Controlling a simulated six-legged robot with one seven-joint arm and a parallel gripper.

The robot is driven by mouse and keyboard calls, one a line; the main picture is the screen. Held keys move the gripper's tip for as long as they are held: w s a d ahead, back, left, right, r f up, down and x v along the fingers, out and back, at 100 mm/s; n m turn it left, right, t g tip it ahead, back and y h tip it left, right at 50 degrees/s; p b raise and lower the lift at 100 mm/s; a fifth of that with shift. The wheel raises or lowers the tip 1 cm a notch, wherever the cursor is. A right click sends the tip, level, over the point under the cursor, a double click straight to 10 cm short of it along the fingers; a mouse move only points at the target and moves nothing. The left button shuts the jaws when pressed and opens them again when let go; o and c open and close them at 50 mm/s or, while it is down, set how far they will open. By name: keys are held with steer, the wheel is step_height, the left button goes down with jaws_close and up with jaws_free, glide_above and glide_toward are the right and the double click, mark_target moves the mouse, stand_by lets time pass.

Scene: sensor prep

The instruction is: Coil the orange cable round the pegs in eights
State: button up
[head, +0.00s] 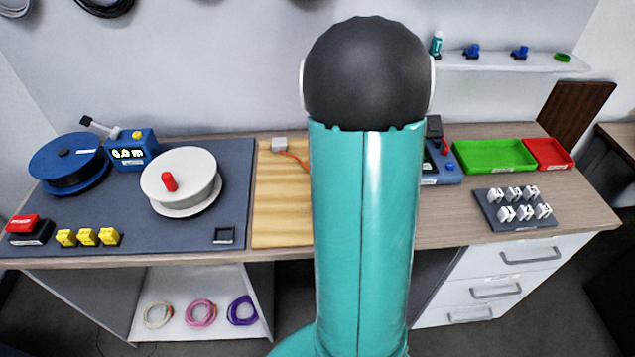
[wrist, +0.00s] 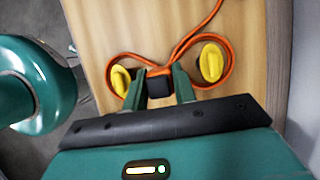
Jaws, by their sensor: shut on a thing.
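The orange cable (wrist: 190,40) lies on a light wooden board (wrist: 120,25) in the wrist view. It loops around the left yellow peg (wrist: 121,80) and the right yellow peg (wrist: 211,62), with strands meeting between them. My gripper (wrist: 160,80) is between the pegs, nearer the left one, shut on the cable's dark end piece (wrist: 160,88). In the head view a short stretch of the cable (head: 296,158) runs from a small grey block (head: 280,145) on the board (head: 280,215). My arm hides the pegs and gripper there.
Left of the board, a dark mat (head: 130,225) bears a blue reel (head: 68,160), a white reel (head: 180,178), a length meter (head: 132,148) and yellow blocks (head: 88,237). To the right are a green tray (head: 495,155), a red tray (head: 548,153) and a rack of white pieces (head: 515,210).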

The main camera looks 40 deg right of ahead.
steer(key=shift+r, duration=0.1)
steer(key=shift+r, duration=2.45)
